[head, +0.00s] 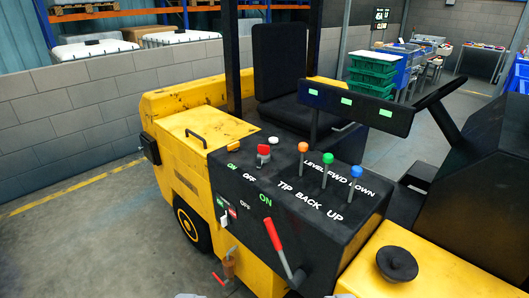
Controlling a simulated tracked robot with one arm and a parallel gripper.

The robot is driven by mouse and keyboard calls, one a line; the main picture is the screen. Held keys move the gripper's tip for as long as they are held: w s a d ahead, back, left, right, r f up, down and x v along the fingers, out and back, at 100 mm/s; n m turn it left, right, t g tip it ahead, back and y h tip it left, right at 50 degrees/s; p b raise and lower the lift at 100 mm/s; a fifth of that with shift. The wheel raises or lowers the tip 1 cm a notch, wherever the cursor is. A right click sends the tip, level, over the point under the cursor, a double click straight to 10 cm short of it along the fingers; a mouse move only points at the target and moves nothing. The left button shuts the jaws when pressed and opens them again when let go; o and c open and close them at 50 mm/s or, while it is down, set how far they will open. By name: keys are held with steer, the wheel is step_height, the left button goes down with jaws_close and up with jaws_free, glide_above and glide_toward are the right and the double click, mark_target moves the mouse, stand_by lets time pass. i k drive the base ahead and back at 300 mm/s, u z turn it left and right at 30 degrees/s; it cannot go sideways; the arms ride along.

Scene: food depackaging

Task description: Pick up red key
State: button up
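A red key-like knob (263,150) stands on a pale base on the black console (300,215) of a yellow forklift, near the ON and OFF labels. I cannot tell for sure that it is the red key. A smaller red part (232,212) shows on the console's side panel; its shape is too small to make out. Two pale slivers at the bottom edge may be the tips of my gripper (266,296). They are far from the knob, and the rest of the gripper is out of frame.
Orange (303,147), green (326,159) and blue (355,171) knobbed levers stand right of the red knob. A white button (273,140) is behind it. A red-handled lever (273,234) rises at the console's front. Open floor (90,245) lies left.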

mark_target(263, 150)
steer(key=z, duration=0.05)
steer(key=k, duration=0.45)
steer(key=u, duration=0.55)
steer(key=i, duration=2)
steer(key=z, duration=0.8)
steer(key=i, duration=0.9)
steer(key=z, duration=0.55)
